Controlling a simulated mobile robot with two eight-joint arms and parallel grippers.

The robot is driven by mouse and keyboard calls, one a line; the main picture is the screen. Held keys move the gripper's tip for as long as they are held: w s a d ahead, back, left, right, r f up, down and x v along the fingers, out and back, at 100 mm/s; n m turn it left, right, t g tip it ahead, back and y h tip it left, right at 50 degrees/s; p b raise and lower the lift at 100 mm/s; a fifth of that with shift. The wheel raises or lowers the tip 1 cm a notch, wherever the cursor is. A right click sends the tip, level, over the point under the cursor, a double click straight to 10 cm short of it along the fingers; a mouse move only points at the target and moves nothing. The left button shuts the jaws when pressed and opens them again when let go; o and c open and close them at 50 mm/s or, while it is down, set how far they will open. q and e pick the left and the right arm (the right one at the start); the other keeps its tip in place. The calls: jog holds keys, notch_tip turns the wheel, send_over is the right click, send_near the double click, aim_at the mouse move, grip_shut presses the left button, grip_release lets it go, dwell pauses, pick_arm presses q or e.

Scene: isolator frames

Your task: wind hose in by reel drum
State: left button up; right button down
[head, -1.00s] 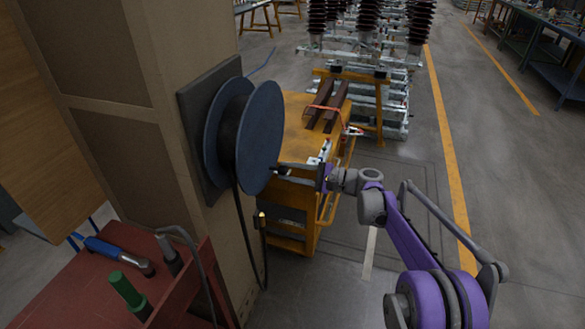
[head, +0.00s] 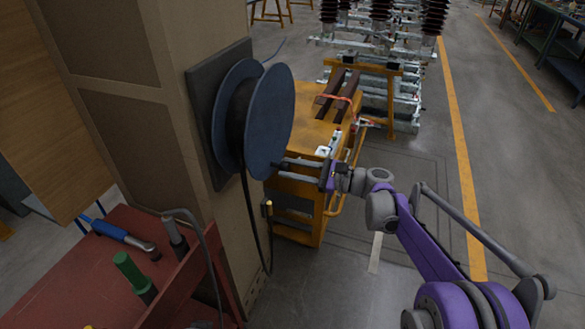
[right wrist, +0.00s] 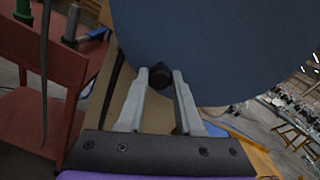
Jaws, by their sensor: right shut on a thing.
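The blue reel drum (head: 273,110) is mounted on a dark plate on the tan column in the head view. Its round flange also fills the top of the right wrist view (right wrist: 215,50). A dark hose (head: 247,205) hangs from the drum and loops near the floor, with a yellow-tipped end (head: 269,206) beside it. My right gripper (head: 284,163) is at the lower right of the flange. In the right wrist view its fingers are shut on a black knob (right wrist: 160,77) at the flange's face. My left gripper is not in view.
A red bench (head: 75,265) with tools stands at the lower left. A yellow cart (head: 310,130) with brown bars stands close behind my right gripper. Racks with dark insulators (head: 385,75) stand at the back. Open floor lies to the right.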

jog(key=c, duration=0.6)
grip_release()
jog(key=v, duration=1)
jog(key=shift+s+d, duration=0.1)
jog(key=shift+d, duration=0.3)
